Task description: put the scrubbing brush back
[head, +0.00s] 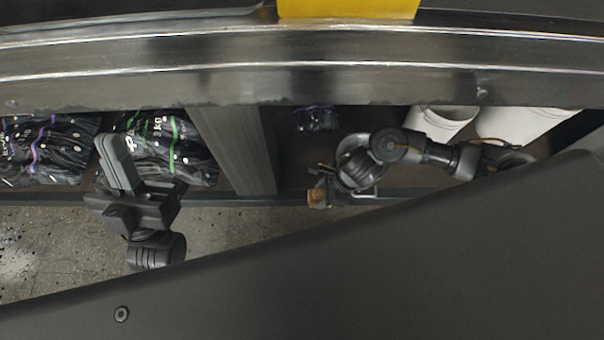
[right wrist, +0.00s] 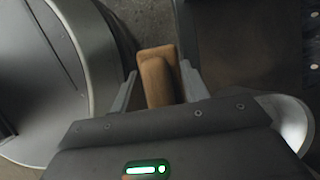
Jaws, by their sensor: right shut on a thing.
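The scrubbing brush, a brown wooden block (right wrist: 157,80), sits between the two fingers of my right gripper (right wrist: 160,88) in the right wrist view. In the head view, a small brown part of the brush (head: 317,195) shows at my right gripper (head: 325,188), by the front edge of the lower shelf. Its bristles cannot be made out. My left gripper (head: 117,160) points up the picture in front of the black bags; its fingers lie together with nothing visible between them.
Black bags with purple bands (head: 45,150) and green bands (head: 165,145) lie on the lower shelf at left. A grey upright post (head: 235,145) divides the shelf. White round containers (head: 525,122) stand at right. A metal counter edge (head: 300,75) runs above, with a yellow item (head: 348,8) on top.

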